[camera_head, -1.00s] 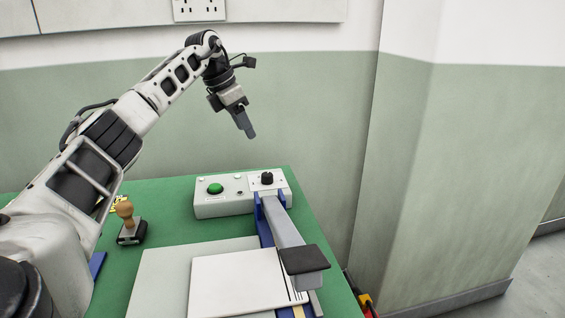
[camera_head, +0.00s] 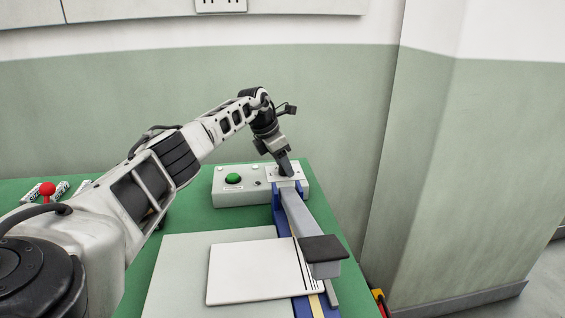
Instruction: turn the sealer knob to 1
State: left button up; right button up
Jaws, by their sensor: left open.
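The sealer (camera_head: 304,222) stands on the green table with its grey arm and black pad pointing toward me. Its control box (camera_head: 240,198) at the back is pale, with a green button (camera_head: 233,179) on its left part. The black knob at the box's right part is hidden behind my left gripper (camera_head: 286,172). That gripper points down at the knob's place, with its fingertips at or just above the box top. It is open; I cannot tell whether the fingers touch the knob. My right gripper is not in view.
A white sheet (camera_head: 250,272) lies on a pale board (camera_head: 180,262) in front of the box. A red-topped item (camera_head: 47,188) and small blocks stand at the left. The wall is close behind the table.

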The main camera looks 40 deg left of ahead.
pick_arm(q)
jog(key=c, duration=1)
